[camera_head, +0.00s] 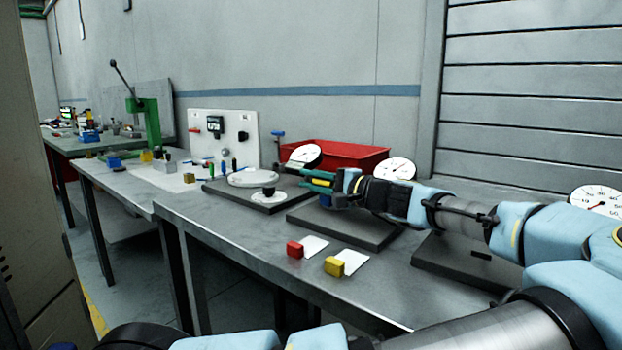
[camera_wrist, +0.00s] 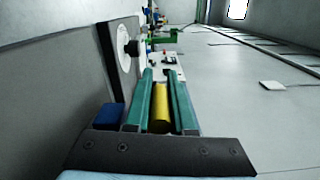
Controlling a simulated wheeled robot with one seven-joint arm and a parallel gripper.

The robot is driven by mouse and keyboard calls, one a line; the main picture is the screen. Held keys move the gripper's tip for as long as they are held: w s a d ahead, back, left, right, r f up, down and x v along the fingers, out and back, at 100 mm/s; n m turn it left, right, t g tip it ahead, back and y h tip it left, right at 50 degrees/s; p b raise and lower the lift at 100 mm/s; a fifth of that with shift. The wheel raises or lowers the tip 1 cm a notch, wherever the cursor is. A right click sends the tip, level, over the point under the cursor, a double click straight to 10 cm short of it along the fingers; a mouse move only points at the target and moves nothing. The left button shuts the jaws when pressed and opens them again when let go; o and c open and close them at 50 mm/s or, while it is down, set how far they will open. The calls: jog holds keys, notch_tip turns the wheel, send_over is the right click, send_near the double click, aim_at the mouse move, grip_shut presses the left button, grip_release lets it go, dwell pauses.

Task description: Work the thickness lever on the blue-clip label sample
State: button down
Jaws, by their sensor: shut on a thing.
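My gripper (camera_head: 318,183) reaches left over the bench, its two green fingers closed around a yellow cylindrical grip. In the wrist view, the fingers (camera_wrist: 161,100) lie on either side of this yellow grip (camera_wrist: 161,105), which looks like the lever's handle; what it joins to is hidden. A blue block (camera_wrist: 110,117), likely the blue clip, sits beside the left finger in the wrist view. In the head view, a blue patch (camera_head: 325,201) shows just under the fingers. The blue-clip label itself cannot be made out.
Red (camera_head: 295,249) and yellow (camera_head: 334,266) clips with white labels lie near the bench's front edge. A dark base plate (camera_head: 345,227) is under my wrist. Dial gauges (camera_head: 397,170) and a red bin (camera_head: 340,154) stand behind. A plate with a round white disc (camera_head: 253,177) is left.

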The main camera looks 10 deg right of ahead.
jog(key=shift+f, duration=0.1)
jog(key=c, duration=0.8)
grip_release()
jog(key=shift+o, duration=0.2)
notch_tip(320, 180, up, 10)
